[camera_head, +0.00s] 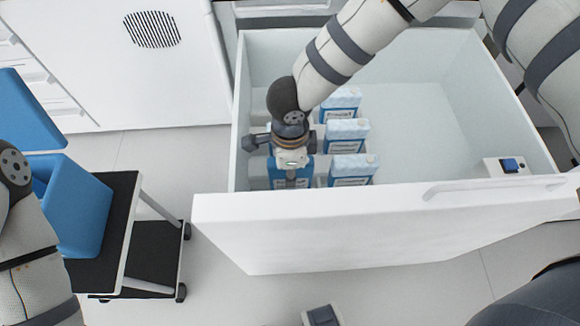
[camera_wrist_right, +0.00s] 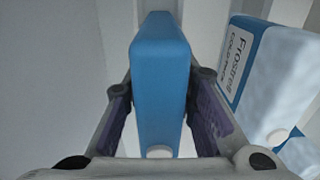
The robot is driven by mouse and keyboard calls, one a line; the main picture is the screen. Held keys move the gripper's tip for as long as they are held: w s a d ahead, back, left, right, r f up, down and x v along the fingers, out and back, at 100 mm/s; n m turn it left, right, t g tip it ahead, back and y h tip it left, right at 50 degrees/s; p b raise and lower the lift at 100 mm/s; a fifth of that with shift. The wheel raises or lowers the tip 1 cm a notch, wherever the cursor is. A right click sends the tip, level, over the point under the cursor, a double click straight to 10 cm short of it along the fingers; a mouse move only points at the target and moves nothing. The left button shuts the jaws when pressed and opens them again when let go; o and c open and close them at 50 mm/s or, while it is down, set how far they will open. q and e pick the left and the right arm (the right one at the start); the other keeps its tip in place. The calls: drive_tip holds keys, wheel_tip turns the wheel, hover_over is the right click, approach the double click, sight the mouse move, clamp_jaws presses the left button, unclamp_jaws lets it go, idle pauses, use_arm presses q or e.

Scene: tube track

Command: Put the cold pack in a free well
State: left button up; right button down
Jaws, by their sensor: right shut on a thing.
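A blue cold pack (camera_head: 291,181) is between the fingers of my right gripper (camera_head: 292,168), low inside the large white drawer (camera_head: 420,140). In the right wrist view the blue pack (camera_wrist_right: 160,85) stands narrow side on, with my right gripper (camera_wrist_right: 162,118) shut on its two broad sides. A second pack (camera_wrist_right: 268,75), blue and white with a label, stands to the right, apart from the fingers. In the head view several other packs (camera_head: 348,134) stand upright right of my gripper. My left gripper is not in view.
The drawer's front wall (camera_head: 360,230) is close in front of my right gripper. The right part of the drawer is bare, with a small blue-topped box (camera_head: 507,166) near its front corner. A blue open box (camera_head: 82,220) stands on a black cart (camera_head: 115,245) at left.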

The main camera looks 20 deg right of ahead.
drive_tip(key=shift+f, duration=0.1)
drive_tip(key=shift+f, duration=0.35)
drive_tip(key=c, duration=1.2)
unclamp_jaws()
drive_tip(key=shift+c, duration=0.2)
wheel_tip(320, 180, up, 12)
drive_tip(key=shift+r, duration=0.1)
